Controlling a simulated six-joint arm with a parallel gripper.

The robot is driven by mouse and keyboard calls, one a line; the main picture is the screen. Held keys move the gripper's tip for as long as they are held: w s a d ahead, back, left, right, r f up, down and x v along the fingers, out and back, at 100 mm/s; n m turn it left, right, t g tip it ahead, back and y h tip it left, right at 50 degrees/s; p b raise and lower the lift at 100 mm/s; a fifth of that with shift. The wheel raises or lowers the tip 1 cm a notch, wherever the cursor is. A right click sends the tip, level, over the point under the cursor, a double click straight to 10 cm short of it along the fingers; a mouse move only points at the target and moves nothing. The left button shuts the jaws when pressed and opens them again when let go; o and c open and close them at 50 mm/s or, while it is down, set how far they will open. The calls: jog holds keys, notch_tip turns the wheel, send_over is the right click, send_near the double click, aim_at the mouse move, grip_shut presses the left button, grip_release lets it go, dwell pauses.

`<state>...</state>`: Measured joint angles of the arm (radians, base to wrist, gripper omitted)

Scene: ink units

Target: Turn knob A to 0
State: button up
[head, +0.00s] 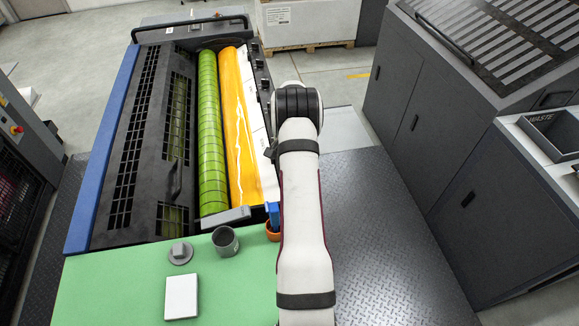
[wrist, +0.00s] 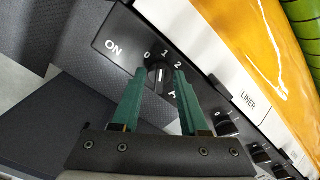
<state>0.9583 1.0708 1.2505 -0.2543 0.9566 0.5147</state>
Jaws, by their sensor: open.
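In the wrist view, a black knob (wrist: 160,79) with a pale pointer line sits on a dark panel (wrist: 107,33) printed with ON, 0, 1 and 2. The line runs nearly upright in the picture and points at about the 1. A letter beside the knob is partly covered by the right finger, so I cannot read it surely. My gripper (wrist: 161,76) is open, with its green fingers one on each side of the knob. I cannot tell whether they touch it. In the head view my arm hides the gripper.
In the wrist view, another knob (wrist: 228,125) and more beyond line the panel, below a LINER label (wrist: 248,101). In the head view, the press has a green roller (head: 211,140) and an orange one (head: 236,125). A grey cup (head: 225,242) and white block (head: 181,297) stand on the green top.

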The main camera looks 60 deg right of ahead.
grip_shut()
dwell(0.5)
jog(key=n, duration=0.3)
jog(key=shift+n, duration=0.4)
jog(key=shift+s+r+n, duration=0.1)
jog(key=shift+n, duration=1.8)
grip_release()
